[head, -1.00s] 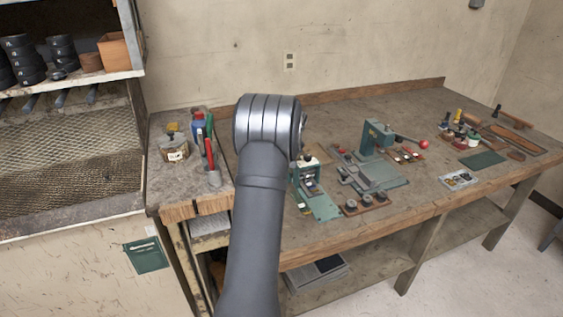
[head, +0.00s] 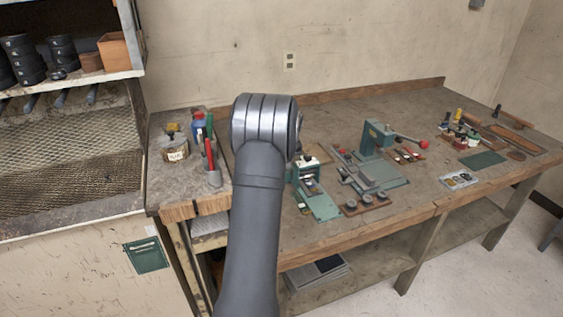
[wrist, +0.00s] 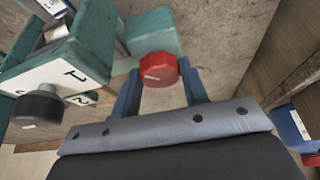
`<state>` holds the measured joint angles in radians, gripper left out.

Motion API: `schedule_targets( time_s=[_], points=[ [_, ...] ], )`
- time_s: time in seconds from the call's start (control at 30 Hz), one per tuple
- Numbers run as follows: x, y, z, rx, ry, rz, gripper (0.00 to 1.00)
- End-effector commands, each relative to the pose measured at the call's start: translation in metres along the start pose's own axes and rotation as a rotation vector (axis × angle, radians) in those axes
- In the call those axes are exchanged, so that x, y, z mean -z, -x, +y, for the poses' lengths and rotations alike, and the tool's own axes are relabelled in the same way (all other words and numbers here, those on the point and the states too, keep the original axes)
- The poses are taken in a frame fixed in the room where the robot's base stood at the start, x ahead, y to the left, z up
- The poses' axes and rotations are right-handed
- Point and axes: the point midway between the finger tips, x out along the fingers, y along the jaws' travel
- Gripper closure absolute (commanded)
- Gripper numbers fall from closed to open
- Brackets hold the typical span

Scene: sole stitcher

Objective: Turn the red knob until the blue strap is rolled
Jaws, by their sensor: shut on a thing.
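The red knob (wrist: 158,68) is in the upper middle of the wrist view, on the side of a teal machine (wrist: 90,42). My gripper (wrist: 160,82) has one blue finger on each side of the knob and is shut on it. The machine carries a white numbered plate and a black round knob (wrist: 36,110). In the head view the teal machine (head: 318,200) stands at the front of the bench, just right of my arm, which hides my gripper and the red knob. I cannot make out the blue strap in either view.
A larger teal press (head: 378,150) with a red-ended lever stands to the right on the wooden bench. A rack of small round parts (head: 366,204) sits before it. A jar (head: 175,149) and red-handled tool (head: 210,155) stand to the left. Bare bench lies behind the machines.

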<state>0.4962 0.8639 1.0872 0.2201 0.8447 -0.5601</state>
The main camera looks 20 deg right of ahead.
Motion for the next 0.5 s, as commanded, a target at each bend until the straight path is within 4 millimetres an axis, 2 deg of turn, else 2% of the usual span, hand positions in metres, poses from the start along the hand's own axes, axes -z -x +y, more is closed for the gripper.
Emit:
schedule_targets(
  time_s=[0.33, 0.37, 0.43, 0.5],
  points=[
    [0.0006, 0.0004, -0.0001, -0.006, -0.015, 0.002, 0.82],
    [0.0006, 0.0004, -0.0001, -0.006, -0.015, 0.002, 0.54],
    [0.0006, 0.0004, -0.0001, -0.006, -0.015, 0.002, 0.4],
    [0.0005, 0.0003, -0.0001, -0.006, -0.015, 0.001, 0.38]
  ],
)
